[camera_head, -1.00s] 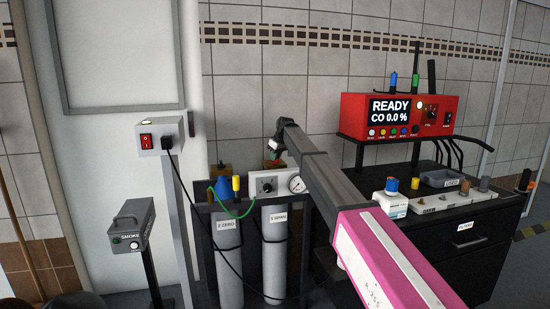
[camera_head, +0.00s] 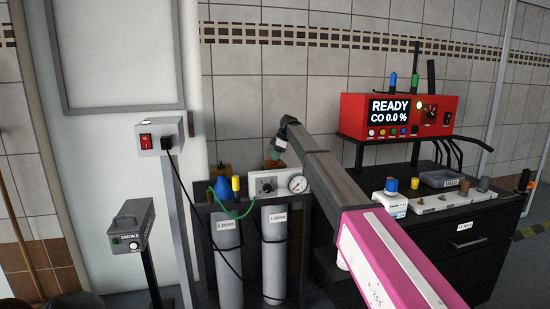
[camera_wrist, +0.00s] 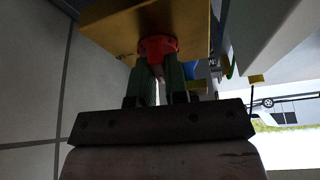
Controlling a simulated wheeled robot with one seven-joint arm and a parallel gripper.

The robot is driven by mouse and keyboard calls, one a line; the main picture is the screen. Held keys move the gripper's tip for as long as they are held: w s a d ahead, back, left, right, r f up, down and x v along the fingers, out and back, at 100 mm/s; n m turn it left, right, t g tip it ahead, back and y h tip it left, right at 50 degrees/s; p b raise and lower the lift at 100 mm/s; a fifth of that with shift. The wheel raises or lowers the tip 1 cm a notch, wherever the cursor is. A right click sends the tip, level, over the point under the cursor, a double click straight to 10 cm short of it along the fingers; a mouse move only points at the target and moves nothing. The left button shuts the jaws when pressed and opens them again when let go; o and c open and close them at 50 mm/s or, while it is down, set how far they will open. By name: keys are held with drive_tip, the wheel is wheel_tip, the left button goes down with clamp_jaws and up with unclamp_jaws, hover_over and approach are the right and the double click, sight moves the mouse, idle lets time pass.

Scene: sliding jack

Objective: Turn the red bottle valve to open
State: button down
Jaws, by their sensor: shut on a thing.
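The red valve (camera_wrist: 157,46) shows in the wrist view against a yellow-gold block (camera_wrist: 110,30). My gripper (camera_wrist: 159,72) has its two green fingers at the valve, shut on it. In the head view the gripper end (camera_head: 277,153) is behind the panel with the gauge, and the valve is hidden there. Two grey gas bottles (camera_head: 229,262) stand upright in a rack, with labels on them. How far the valve is turned cannot be told.
A white panel with a knob and gauge (camera_head: 266,184) stands in front of the gripper. A blue cap (camera_head: 223,188) and green hose (camera_head: 236,214) are left of it. A red analyser (camera_head: 400,116) reads READY, CO 0.0 %. A smoke unit (camera_head: 132,228) stands left.

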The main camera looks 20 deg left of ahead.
drive_tip(key=shift+w+n, duration=0.1)
drive_tip(key=shift+n, duration=0.8)
drive_tip(key=shift+g, duration=0.3)
drive_tip(key=c, duration=1.1)
unclamp_jaws()
drive_tip(key=shift+c, duration=0.2)
drive_tip(key=v, duration=1)
drive_tip(key=shift+r, duration=0.45)
